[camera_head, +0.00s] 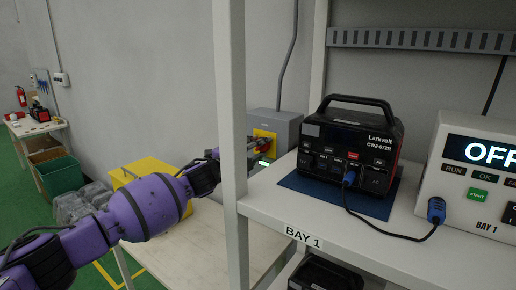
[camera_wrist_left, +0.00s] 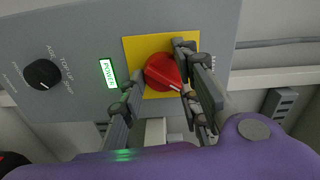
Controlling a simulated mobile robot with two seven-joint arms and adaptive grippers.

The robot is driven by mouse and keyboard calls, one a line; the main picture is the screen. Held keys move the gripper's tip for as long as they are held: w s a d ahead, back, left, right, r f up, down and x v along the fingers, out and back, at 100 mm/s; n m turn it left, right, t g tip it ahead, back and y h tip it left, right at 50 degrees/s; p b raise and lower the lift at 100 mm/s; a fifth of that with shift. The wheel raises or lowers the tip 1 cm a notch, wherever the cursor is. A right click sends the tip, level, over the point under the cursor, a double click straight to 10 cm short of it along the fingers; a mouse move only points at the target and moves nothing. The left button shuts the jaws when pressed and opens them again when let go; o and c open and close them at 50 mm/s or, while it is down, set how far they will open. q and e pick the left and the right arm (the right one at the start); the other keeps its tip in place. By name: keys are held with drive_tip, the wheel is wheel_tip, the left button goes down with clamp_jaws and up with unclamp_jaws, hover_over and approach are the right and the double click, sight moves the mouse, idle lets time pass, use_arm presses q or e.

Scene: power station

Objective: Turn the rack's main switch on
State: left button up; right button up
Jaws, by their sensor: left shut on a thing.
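The main switch is a red rotary knob (camera_wrist_left: 163,72) on a yellow plate (camera_wrist_left: 133,48), on the front of a grey box (camera_head: 286,127) behind the rack post. My left gripper (camera_wrist_left: 158,76) is shut on the red knob, one finger on each side of it. In the head view the left gripper (camera_head: 257,146) reaches past the post and partly hides the knob. A white mark on the knob points to the lower right in the wrist view. A green POWER light (camera_wrist_left: 107,73) beside the plate is lit. My right gripper is not in view.
A black dial (camera_wrist_left: 42,74) is on the same box. The white rack post (camera_head: 230,110) stands close beside my left wrist. The shelf (camera_head: 330,228) holds a black power unit (camera_head: 350,150), cabled to a white tester (camera_head: 468,175) showing OFF. A yellow case (camera_head: 150,180) is at left.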

use_arm(q)
drive_tip(key=shift+s+d+f+m, duration=0.1)
drive_tip(key=shift+f+m, duration=0.5)
drive_tip(key=shift+f, duration=0.15)
drive_tip(key=o, duration=1)
drive_tip(key=shift+r, duration=0.2)
drive_tip(key=shift+r, duration=0.25)
drive_tip(key=v, duration=1.2)
